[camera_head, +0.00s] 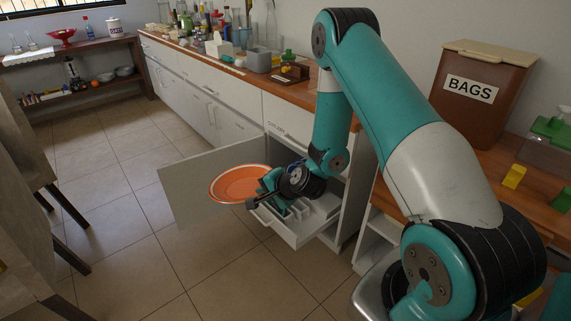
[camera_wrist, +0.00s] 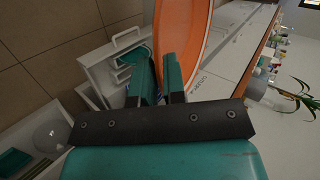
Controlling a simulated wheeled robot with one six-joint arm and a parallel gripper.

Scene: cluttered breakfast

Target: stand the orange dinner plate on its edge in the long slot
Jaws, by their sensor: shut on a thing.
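The orange dinner plate (camera_head: 240,184) is held in the air, lying nearly flat and a little tilted, beside an open cabinet. It also shows at the top of the wrist view (camera_wrist: 182,28). My gripper (camera_head: 266,184) is shut on the plate's near right rim. In the wrist view the two teal fingers (camera_wrist: 160,75) sit at the rim. A pulled-out white rack (camera_head: 300,228) with dividers is below and right of the plate. Its slots show only partly behind my gripper, and I cannot tell which is the long one. The rack also shows in the wrist view (camera_wrist: 103,70).
An open cabinet door (camera_head: 190,190) stands behind and left of the plate. The wooden counter (camera_head: 240,70) above is crowded with bottles and jars. A brown BAGS box (camera_head: 480,95) stands at right.

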